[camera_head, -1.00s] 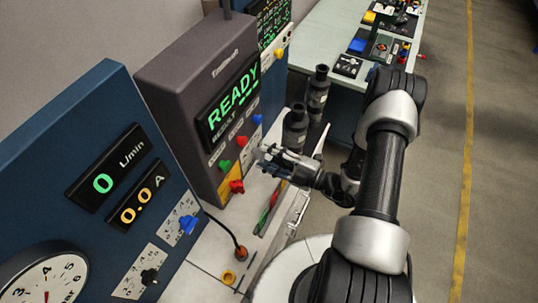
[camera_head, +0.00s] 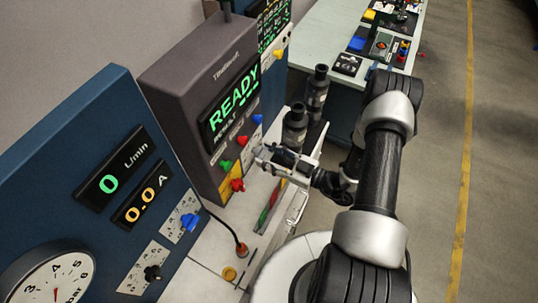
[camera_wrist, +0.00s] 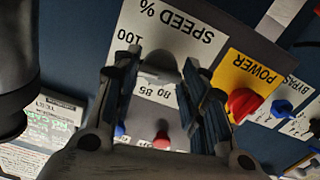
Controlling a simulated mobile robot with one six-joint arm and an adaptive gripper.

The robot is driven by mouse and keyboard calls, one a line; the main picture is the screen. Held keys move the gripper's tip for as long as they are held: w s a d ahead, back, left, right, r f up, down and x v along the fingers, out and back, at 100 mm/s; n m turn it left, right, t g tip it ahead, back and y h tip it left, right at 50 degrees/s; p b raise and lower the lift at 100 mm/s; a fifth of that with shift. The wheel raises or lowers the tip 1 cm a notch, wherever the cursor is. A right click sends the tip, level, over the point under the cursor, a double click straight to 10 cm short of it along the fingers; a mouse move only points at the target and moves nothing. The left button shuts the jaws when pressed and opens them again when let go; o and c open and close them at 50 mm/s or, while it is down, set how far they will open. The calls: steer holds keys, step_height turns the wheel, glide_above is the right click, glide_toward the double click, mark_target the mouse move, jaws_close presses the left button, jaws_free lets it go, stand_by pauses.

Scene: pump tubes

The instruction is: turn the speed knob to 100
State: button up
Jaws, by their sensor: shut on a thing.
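The speed knob (camera_wrist: 160,68) is a grey knob on the white "SPEED %" label (camera_wrist: 180,35), which appears upside down in the wrist view. The number 100 is printed left of the knob there. My gripper (camera_wrist: 160,82) is shut on the knob, with one finger on each side. The knob's pointer and exact setting are not clear, and some label numbers are hidden by the fingers. In the head view my gripper (camera_head: 263,155) is at the front of the dark grey console (camera_head: 180,85), and the knob is mostly hidden there.
A red POWER knob (camera_wrist: 243,104) on a yellow label sits close right of my fingers in the wrist view. Green (camera_head: 226,164) and red (camera_head: 237,185) knobs are nearby on the console. Two dark cylinders (camera_head: 295,128) stand beside my gripper. The console display (camera_head: 230,100) reads READY.

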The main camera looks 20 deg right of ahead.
steer(key=shift+m, duration=1.1)
steer(key=o, duration=1.1)
steer(key=shift+c, duration=0.2)
steer(key=v, duration=1.2)
steer(key=shift+r, duration=0.1)
